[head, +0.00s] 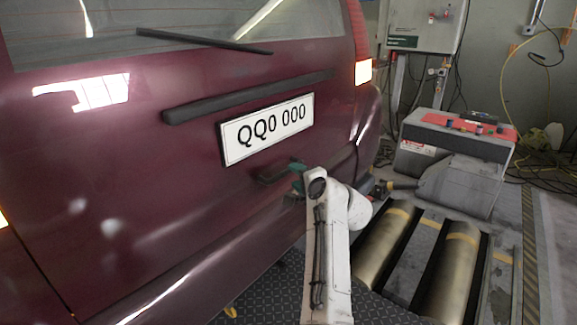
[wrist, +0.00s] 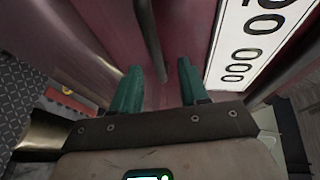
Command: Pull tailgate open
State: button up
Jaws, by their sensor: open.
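The maroon tailgate (head: 120,170) of a vehicle fills the left of the head view and appears shut. Its dark handle (head: 268,178) sits below the white number plate (head: 267,130). My gripper (head: 297,178), with green fingers, is at the right end of the handle. In the wrist view the gripper (wrist: 158,66) is open, its fingers pointing at the maroon panel. The dark handle bar (wrist: 148,38) runs down the picture, its near end appearing between the fingertips. Neither finger clearly touches it. My arm hides part of the bumper.
The rear bumper (head: 215,265) juts out below the tailgate. Metal rollers (head: 380,250) lie in the floor to the right. A grey and red machine (head: 455,150) stands behind them, with a wall cabinet (head: 420,25) and hanging cables beyond. A dark wiper (head: 205,40) crosses the rear window.

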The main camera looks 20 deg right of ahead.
jog(key=w+b, duration=0.1)
jog(key=w, duration=0.4)
jog(key=shift+w+a+r+b, duration=0.15)
jog(key=shift+w+a+b, duration=0.05)
jog(key=shift+w+b, duration=0.2)
jog(key=shift+o, duration=0.5)
jog(key=shift+r, duration=0.1)
